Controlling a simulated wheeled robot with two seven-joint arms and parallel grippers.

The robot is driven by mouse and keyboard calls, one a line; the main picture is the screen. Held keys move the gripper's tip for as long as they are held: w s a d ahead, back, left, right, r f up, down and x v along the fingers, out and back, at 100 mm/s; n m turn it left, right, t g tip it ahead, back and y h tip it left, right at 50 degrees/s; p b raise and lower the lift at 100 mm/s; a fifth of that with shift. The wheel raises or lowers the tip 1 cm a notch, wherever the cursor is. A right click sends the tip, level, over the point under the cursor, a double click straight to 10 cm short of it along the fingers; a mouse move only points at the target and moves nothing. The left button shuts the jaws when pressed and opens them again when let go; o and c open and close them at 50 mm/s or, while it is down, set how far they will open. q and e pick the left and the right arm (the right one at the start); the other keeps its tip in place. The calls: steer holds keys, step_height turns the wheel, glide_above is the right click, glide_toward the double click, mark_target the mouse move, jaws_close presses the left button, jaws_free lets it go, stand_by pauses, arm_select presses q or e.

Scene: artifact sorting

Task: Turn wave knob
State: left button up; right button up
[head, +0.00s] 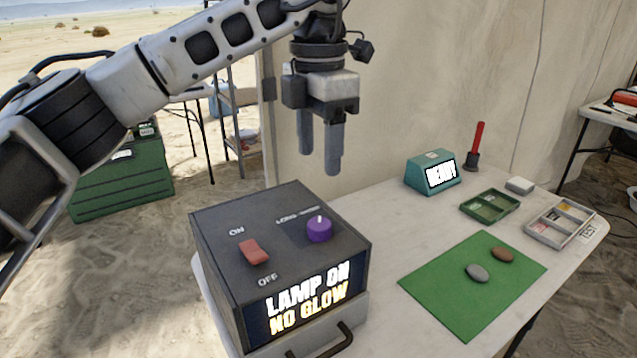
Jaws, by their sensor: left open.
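The wave knob is a purple round dial (319,230) on the top right of a dark grey box (213,220), with a small white mark on it and a label behind it. A red rocker switch (254,252) sits to its left between the words ON and OFF. The box's front display (308,298) reads LAMP ON, NO GLOW. My left gripper (320,165) hangs above the box near the knob, fingers pointing down, open and empty, apart from the knob. My right gripper is not in view.
On the white table (385,240) are a green mat (440,285) with a grey stone (477,273) and a brown stone (502,254), a teal READY display box (420,176), a green tray (489,217), a grey sorting tray (530,222) and a red-handled tool (478,140).

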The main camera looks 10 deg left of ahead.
arm_select(q)
steer(key=shift+r, duration=2.05)
